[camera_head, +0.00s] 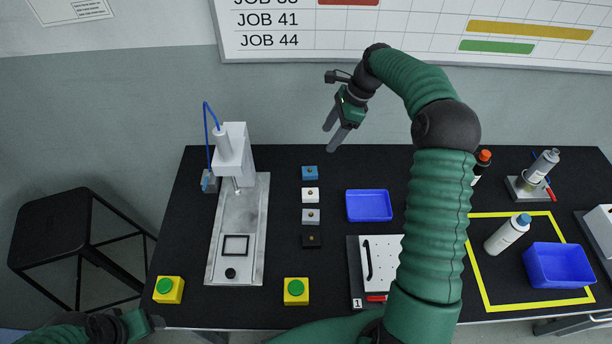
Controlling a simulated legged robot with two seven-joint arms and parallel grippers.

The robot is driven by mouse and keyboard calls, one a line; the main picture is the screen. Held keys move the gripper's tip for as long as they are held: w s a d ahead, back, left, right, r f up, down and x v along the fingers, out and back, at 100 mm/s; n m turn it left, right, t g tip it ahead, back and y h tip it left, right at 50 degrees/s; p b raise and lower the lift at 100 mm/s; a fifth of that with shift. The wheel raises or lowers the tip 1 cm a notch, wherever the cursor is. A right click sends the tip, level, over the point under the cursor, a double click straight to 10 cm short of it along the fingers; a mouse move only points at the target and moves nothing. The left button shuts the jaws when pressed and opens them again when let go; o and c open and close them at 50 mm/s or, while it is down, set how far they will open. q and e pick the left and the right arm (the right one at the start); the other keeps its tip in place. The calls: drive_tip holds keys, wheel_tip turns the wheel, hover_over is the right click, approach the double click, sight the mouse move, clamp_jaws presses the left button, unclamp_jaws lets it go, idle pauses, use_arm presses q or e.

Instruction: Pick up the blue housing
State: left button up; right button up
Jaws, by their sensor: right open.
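The blue housing (310,173) is a small blue block with a dark spot on top. It sits on the black table at the far end of a column of similar small blocks. My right gripper (334,138) is open and empty, above the table's far edge, up and to the right of the blue housing and apart from it. My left gripper (150,323) shows only in part at the bottom left, near the table's front edge; its fingers cannot be made out.
White (310,195), grey (311,216) and black (311,240) blocks stand below the blue one. A gantry screwdriver (232,160) on a metal plate stands left. A blue tray (369,205) lies right. Yellow button boxes (169,290) (296,291) stand in front.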

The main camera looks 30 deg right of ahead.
wheel_tip(320, 180, down, 3)
drive_tip(key=b, duration=0.1)
hover_over(311, 169)
drive_tip(key=s+d, duration=0.1)
wheel_tip(311, 169, down, 7)
drive_tip(key=shift+f, duration=0.2)
drive_tip(key=shift+a+f, duration=0.1)
drive_tip(key=shift+f, duration=0.15)
drive_tip(key=f, duration=0.2)
drive_tip(key=w+f+b, duration=0.1)
drive_tip(key=f, duration=0.2)
drive_tip(key=shift+a, duration=0.2)
use_arm(q)
drive_tip(key=shift+s+d+f, duration=0.15)
drive_tip(key=shift+d+f, duration=0.05)
drive_tip(key=shift+f, duration=0.3)
drive_tip(key=shift+s+d+f, duration=0.1)
drive_tip(key=shift+d+f, duration=0.1)
drive_tip(key=shift+f, duration=0.3)
use_arm(e)
drive_tip(key=shift+s, duration=0.1)
drive_tip(key=shift+c, duration=0.5)
drive_tip(key=shift+a, duration=0.1)
drive_tip(key=c, duration=0.5)
use_arm(q)
drive_tip(key=shift+a, duration=0.1)
use_arm(e)
drive_tip(key=shift+r, duration=0.1)
clamp_jaws()
